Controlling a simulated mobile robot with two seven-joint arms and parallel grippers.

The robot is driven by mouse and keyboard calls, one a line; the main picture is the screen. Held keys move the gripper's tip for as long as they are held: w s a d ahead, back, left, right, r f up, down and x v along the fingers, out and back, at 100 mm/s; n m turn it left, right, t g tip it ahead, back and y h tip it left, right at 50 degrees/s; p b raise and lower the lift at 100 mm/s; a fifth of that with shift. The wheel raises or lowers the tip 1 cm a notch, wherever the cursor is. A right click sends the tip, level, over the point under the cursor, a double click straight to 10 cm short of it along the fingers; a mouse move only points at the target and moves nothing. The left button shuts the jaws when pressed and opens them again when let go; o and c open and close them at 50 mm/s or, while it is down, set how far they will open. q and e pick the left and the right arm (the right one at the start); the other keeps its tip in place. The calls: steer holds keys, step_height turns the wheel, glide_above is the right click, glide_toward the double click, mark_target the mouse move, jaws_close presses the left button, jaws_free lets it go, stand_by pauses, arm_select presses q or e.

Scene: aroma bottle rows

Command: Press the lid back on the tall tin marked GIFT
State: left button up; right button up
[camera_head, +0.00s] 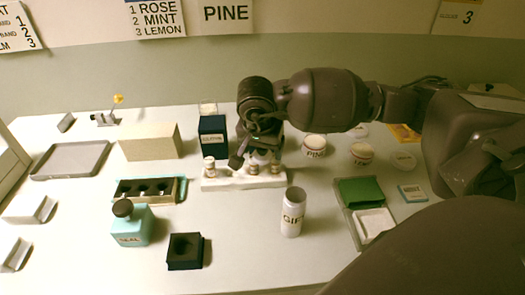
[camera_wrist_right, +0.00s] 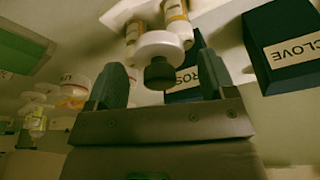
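The tall white tin marked GIFT (camera_head: 291,217) stands upright right of the table's middle in the head view. Its top looks grey and open, with no lid on it. My right gripper (camera_head: 244,158) is over the white bottle rack (camera_head: 222,183), behind and left of the tin. In the wrist view its fingers (camera_wrist_right: 158,80) stand apart. A white round piece with a dark knob (camera_wrist_right: 159,46) shows between them, with no clear contact. My left gripper is out of view.
A teal bottle (camera_head: 131,226), a dark square block (camera_head: 185,251) and a holed tray (camera_head: 182,190) stand left of the tin. A tray with a green block (camera_head: 360,190) is to its right. White jars (camera_head: 315,147) stand behind. The table in front of the tin is clear.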

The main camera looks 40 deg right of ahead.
steer(key=c, duration=0.9)
steer(key=shift+o, duration=0.2)
steer(key=shift+r, duration=0.15)
step_height(320, 180, up, 20)
steer(key=p, duration=0.1)
